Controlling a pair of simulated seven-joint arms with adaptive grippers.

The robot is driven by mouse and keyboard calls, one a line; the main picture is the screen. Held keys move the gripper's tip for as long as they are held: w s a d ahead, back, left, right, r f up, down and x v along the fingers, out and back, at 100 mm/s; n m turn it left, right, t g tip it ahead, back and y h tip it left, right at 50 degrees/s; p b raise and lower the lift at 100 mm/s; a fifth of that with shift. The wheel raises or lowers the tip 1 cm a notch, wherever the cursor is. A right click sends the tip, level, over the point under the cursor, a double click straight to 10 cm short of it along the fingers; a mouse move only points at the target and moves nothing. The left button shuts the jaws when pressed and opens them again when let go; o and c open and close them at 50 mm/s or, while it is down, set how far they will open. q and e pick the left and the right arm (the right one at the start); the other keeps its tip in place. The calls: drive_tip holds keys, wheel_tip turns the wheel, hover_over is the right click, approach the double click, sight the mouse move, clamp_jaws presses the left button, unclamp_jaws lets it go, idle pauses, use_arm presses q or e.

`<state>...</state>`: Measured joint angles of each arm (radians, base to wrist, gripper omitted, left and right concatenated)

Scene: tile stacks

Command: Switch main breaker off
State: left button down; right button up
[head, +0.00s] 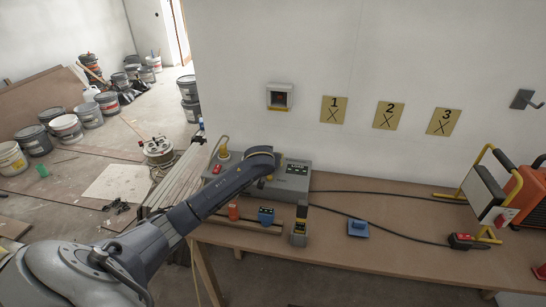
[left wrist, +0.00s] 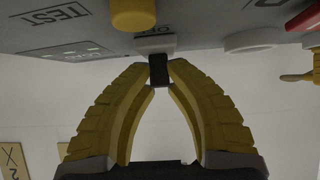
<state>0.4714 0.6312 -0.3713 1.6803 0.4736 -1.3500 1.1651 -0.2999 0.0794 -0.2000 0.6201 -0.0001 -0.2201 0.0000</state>
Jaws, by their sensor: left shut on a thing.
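The main breaker is a small black lever (left wrist: 158,69) with a pale label plate behind it, on the face of a grey control box. The grey control box (head: 292,177) stands on the workbench against the wall; it also fills the top of the left wrist view (left wrist: 200,28). My left gripper (left wrist: 158,76) has its two yellow fingers closed together on the black lever. In the head view my left gripper (head: 262,182) is at the box's front, and my arm hides the lever. My right gripper is not in view.
The workbench (head: 390,200) carries an orange block (head: 233,212), a blue block (head: 266,216), a grey block with a yellow top (head: 299,233), a blue piece (head: 358,228) and black cables. A yellow-framed lamp (head: 485,195) stands at right. A yellow knob (left wrist: 133,14) sits near the lever.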

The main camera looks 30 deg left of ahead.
use_arm(q)
drive_tip(key=shift+s+d+f+t+y, duration=0.15)
drive_tip(key=shift+s+t+y, duration=0.15)
drive_tip(key=shift+t, duration=0.4)
drive_tip(key=shift+s+f+t+y, duration=0.1)
drive_tip(key=shift+s+t+y, duration=0.1)
drive_tip(key=shift+t+y, duration=0.35)
drive_tip(key=shift+t, duration=0.45)
drive_tip(key=c, duration=1.3)
unclamp_jaws()
drive_tip(key=shift+r, duration=0.1)
wheel_tip(320, 180, up, 10)
drive_tip(key=shift+f, duration=0.1)
